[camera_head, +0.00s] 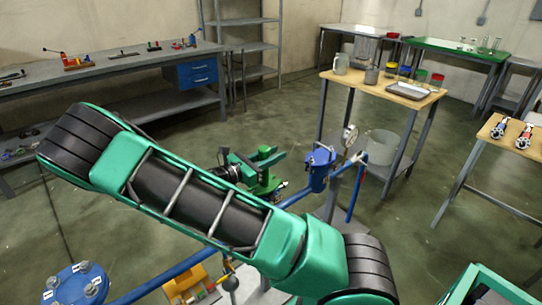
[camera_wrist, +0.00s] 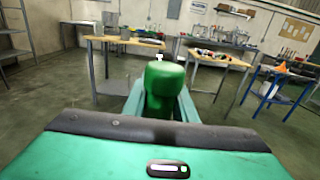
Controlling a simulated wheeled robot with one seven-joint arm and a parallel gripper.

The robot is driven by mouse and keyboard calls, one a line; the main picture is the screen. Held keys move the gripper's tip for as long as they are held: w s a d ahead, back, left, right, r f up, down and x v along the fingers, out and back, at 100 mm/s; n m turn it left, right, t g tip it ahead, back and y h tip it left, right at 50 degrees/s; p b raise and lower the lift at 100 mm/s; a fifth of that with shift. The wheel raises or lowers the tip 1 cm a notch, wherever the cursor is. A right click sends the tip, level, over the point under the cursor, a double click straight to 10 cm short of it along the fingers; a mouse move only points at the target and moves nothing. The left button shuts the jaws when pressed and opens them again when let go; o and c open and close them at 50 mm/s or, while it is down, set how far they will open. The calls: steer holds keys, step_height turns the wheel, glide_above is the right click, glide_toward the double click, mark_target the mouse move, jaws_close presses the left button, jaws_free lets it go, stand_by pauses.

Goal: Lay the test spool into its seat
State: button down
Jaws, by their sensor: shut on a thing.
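My gripper (camera_wrist: 161,100) is shut on a dark green rounded part, the test spool (camera_wrist: 163,88), which stands up between its teal fingers in the wrist view. The spool's far end is hidden behind its near end. In the head view my gripper (camera_head: 244,163) is beyond my forearm, with the green part (camera_head: 264,170) at its fingers. It is left of a blue vessel (camera_head: 319,168) on the blue pipework. I cannot make out the seat for certain in either view.
A blue pipe (camera_head: 155,281) runs under my forearm. A pressure gauge (camera_head: 349,136) is beside the blue vessel. A yellow block (camera_head: 186,281) is low in front. A wooden-topped table (camera_head: 384,86) with jugs and a tray stands behind. Open floor lies to the left.

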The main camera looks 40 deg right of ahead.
steer(key=shift+f, duration=0.6)
steer(key=c, duration=1.4)
jaws_free()
steer(key=shift+o, duration=0.2)
steer(key=shift+f, duration=0.15)
steer(key=shift+a, duration=0.1)
steer(key=a, duration=1)
steer(key=shift+a, duration=0.3)
steer(key=shift+s, duration=0.15)
